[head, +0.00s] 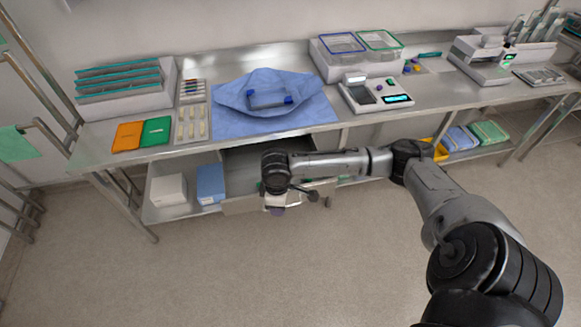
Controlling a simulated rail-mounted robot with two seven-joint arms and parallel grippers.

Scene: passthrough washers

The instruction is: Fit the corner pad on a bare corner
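No loose corner pad can be told apart. My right gripper (303,199) is low in front of the bench edge, near an open drawer, well below and apart from the frame. Its fingers are small and partly hidden by the wrist, so their opening is unclear. My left gripper is out of view.
The steel bench (420,110) carries a scale (376,97), bins with blue and green rims (350,48), orange and green packets (128,136) and a rack (122,84). A white box (168,190) sits on the shelf below. The floor in front is clear.

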